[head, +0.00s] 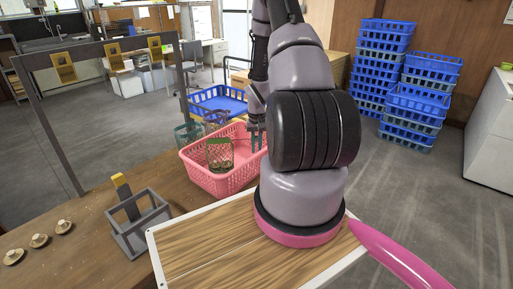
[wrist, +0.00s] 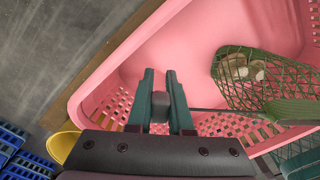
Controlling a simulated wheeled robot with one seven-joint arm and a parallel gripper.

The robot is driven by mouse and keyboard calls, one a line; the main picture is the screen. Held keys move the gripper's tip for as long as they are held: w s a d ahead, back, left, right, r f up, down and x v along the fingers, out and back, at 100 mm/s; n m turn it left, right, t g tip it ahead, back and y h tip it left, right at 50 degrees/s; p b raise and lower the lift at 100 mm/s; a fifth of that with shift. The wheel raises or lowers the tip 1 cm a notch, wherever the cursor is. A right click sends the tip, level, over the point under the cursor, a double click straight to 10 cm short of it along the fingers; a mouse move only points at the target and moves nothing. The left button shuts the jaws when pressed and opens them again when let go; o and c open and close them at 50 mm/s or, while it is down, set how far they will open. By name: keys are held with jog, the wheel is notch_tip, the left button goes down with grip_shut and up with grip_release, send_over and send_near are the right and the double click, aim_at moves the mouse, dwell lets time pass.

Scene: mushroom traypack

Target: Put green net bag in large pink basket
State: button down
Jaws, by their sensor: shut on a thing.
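The large pink basket (head: 220,184) stands on the wooden table in the head view. Its open inside fills much of the wrist view (wrist: 185,45). The green net bag (head: 219,153) holds pale brown mushrooms and shows within the basket's outline, toward its left side. In the wrist view the bag (wrist: 240,92) is at the right, with a flat green top and a thin dark strip running toward my fingers. My gripper (wrist: 160,88) has its teal fingers close together over the basket, shut on the bag's strip. The grip point is partly hidden. In the head view my gripper (head: 256,138) is at the basket's right side.
A teal container (head: 187,135) and a purple one stand behind the basket. A blue crate (head: 218,101) is farther back. A grey holder (head: 138,222) and mushrooms (head: 39,240) lie on the table at left. Blue crate stacks (head: 380,65) stand at the right.

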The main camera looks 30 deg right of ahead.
jog(key=shift+f, duration=0.1)
jog(key=c, duration=0.8)
grip_release()
jog(key=shift+c, duration=0.2)
notch_tip(320, 180, up, 13)
jog(key=shift+f, duration=0.2)
jog(key=s+a+r+t, duration=0.2)
jog(key=a+r, duration=0.3)
jog(key=r, duration=0.7)
jog(key=s+a+r+t, duration=0.1)
jog(key=s+a+r, duration=0.2)
jog(key=a+r, duration=0.55)
jog(key=s+a+r+t+y, duration=0.1)
jog(key=s+a+r+t, duration=0.1)
jog(key=s+r, duration=0.5)
jog(key=s+a+r+t, duration=0.2)
jog(key=s+a+r, duration=0.3)
jog(key=s+r, duration=0.3)
jog(key=shift+s+a+n+y, duration=0.25)
jog(key=shift+s+n+y, duration=0.15)
